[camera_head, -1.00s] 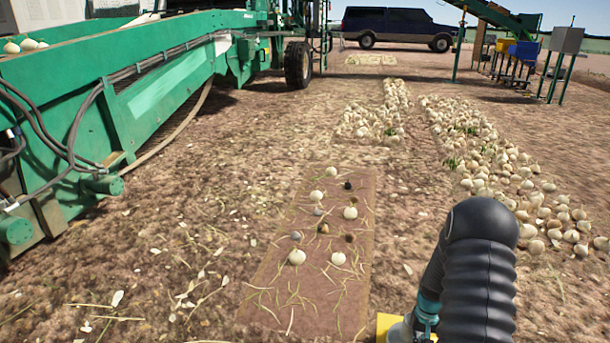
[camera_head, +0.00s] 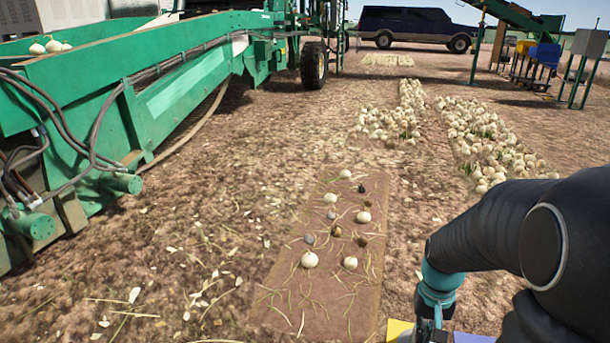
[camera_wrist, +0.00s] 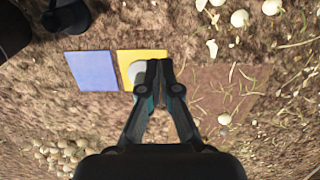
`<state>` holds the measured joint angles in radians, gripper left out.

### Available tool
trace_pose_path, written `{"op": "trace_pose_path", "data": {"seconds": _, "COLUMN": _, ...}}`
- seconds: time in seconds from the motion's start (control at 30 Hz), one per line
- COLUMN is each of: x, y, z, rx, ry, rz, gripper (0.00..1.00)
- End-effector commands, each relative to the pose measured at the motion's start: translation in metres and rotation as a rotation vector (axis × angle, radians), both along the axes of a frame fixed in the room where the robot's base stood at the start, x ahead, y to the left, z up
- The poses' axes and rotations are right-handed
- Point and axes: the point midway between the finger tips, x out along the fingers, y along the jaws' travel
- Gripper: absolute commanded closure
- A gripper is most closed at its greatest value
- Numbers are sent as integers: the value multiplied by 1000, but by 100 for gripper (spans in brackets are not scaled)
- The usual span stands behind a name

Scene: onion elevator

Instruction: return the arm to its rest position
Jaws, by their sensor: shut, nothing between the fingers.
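My arm (camera_head: 490,235) reaches in from the right edge in the head view and bends down at its wrist. My gripper (camera_wrist: 159,64) shows in the wrist view with its two fingers together and nothing between them. It hangs above the ground, in front of a yellow panel (camera_wrist: 126,57). A pale round thing (camera_wrist: 135,72) on the yellow panel is partly hidden behind the fingers. In the head view the fingertips are out of sight below the wrist.
A brown strip (camera_head: 330,290) holds several onions and dark lumps. A blue panel (camera_wrist: 91,84) lies beside the yellow one. The green elevator machine (camera_head: 130,100) stands at left. Onion rows (camera_head: 490,140) lie farther back, and a dark blue vehicle (camera_head: 415,25) stands behind.

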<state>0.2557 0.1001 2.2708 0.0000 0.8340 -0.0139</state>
Motion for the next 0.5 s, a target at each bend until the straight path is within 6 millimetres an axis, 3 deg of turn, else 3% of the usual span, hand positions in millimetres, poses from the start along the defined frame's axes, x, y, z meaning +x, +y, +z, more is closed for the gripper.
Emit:
{"op": "trace_pose_path", "data": {"seconds": 0.03, "x": -7, "y": 7, "z": 18, "rx": -7, "ry": -25, "rz": 11, "gripper": 100}}
{"op": "trace_pose_path", "data": {"seconds": 0.1, "x": -17, "y": 15, "z": 37, "rx": -13, "ry": -52, "rz": 25, "gripper": 100}}
{"op": "trace_pose_path", "data": {"seconds": 0.5, "x": -76, "y": 57, "z": 124, "rx": -48, "ry": -249, "rz": 113, "gripper": 100}}
